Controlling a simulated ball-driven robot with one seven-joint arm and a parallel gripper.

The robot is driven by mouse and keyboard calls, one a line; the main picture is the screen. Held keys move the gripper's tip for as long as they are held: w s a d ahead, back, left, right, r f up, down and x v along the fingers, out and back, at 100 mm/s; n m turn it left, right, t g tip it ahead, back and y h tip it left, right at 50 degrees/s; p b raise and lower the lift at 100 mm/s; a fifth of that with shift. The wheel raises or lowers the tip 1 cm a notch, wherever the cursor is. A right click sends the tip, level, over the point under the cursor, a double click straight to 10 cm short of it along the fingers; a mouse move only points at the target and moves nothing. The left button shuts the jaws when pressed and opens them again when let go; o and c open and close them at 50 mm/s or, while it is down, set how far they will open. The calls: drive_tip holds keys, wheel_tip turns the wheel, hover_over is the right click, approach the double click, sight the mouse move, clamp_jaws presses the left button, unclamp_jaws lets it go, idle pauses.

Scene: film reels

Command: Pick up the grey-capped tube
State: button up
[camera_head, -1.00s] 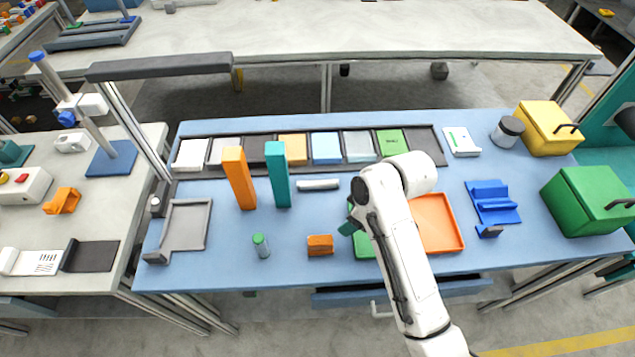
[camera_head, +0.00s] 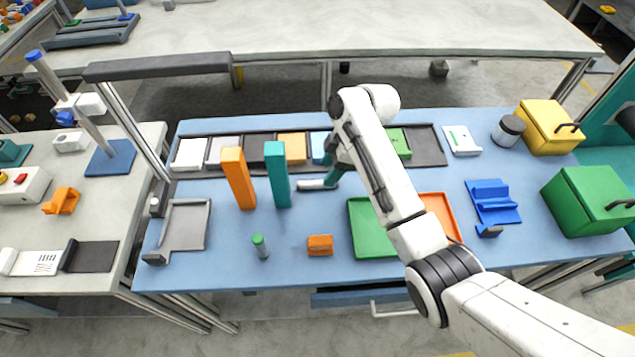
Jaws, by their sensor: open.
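A pale grey tube (camera_head: 312,185) lies on its side on the blue table, just behind the middle and right of the teal block. Its right end is partly hidden by my gripper, and I cannot make out its cap. My gripper (camera_head: 333,179) is open, with dark green fingers pointing down at the tube's right end. I cannot tell whether the fingers are around the tube or only above it. A second, upright tube with a green cap (camera_head: 260,245) stands at the front left.
Tall orange (camera_head: 238,178) and teal (camera_head: 277,175) blocks stand left of the tube. A dark rack (camera_head: 428,147) of coloured boxes runs behind it. A green tray (camera_head: 370,235), an orange tray (camera_head: 441,208) and a small orange block (camera_head: 320,245) lie in front.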

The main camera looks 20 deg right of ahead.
sight(319, 181)
drive_tip(key=shift+p+x, duration=0.4)
drive_tip(key=shift+x, duration=2.4)
drive_tip(key=shift+w+a+r, duration=0.1)
drive_tip(key=shift+r, duration=0.05)
clamp_jaws()
